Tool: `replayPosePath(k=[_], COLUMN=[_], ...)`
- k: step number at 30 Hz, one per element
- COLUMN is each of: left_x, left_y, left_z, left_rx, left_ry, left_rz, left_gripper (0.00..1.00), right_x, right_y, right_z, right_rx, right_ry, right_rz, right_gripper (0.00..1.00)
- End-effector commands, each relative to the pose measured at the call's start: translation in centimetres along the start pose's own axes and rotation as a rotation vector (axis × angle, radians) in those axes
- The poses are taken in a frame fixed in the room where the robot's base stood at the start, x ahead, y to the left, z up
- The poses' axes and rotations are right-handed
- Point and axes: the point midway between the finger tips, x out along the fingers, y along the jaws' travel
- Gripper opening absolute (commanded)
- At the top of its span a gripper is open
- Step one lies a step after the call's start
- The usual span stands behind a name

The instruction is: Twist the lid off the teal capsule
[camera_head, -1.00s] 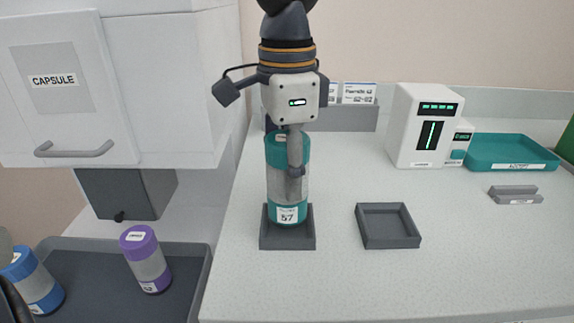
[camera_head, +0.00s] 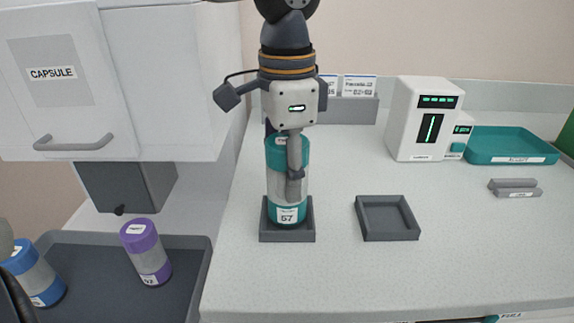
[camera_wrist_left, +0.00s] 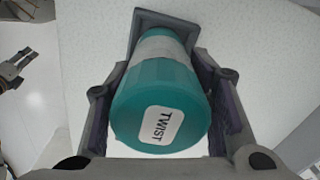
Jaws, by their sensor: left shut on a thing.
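The teal capsule (camera_head: 288,204) stands upright in a dark square holder (camera_head: 276,235) on the counter. It has a teal lid (camera_head: 274,152), a clear grey middle and a teal base with a label reading 57. My left gripper (camera_head: 293,172) comes from above, with its fingers down both sides of the capsule, shut on it. In the left wrist view the lid (camera_wrist_left: 150,90) faces the camera with a TWIST label, between the two fingers. A small gripper-like part, possibly my right gripper (camera_wrist_left: 14,70), shows at the left edge there; its jaws are unclear.
An empty dark square tray (camera_head: 388,236) lies right of the holder. A white device (camera_head: 410,120), a teal tray (camera_head: 510,157) and a grey slotted block (camera_head: 515,193) stand farther right. Purple (camera_head: 146,252) and blue (camera_head: 33,276) capsules are in a bin (camera_head: 195,285) at left, below a cabinet (camera_head: 165,80).

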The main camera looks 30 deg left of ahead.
Motion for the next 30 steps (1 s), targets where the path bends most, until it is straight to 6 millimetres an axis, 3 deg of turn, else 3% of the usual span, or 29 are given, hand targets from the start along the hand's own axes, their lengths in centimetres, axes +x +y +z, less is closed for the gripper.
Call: replayPosePath(k=[17, 20, 23, 28, 30], left_x=[0.92, 0.86, 0.82, 0.83, 0.93], left_y=[-0.01, 0.00, -0.07, -0.13, -0.03], left_z=[-0.01, -0.02, 0.03, 0.05, -0.04], left_rx=[-0.002, -0.067, -0.282, -0.907, -1.079], left_ry=[0.001, 0.001, -0.002, -0.003, -0.002], left_rz=[-0.001, -0.003, -0.009, -0.016, -0.002], left_gripper=[0.14, 0.14, 0.14, 0.14, 0.14], right_x=[-0.01, -0.01, -0.01, -0.01, 0.04], right_y=[0.00, 0.00, 0.00, 0.00, 0.00], right_z=[-0.01, 0.00, -0.01, -0.01, 0.03], right_rx=[0.000, 0.000, 0.000, 0.000, 0.000], right_ry=[0.000, 0.000, 0.000, 0.000, -0.001], right_rz=[0.000, 0.000, 0.000, 0.000, 0.000], right_gripper=[0.40, 0.40, 0.40, 0.40, 0.40])
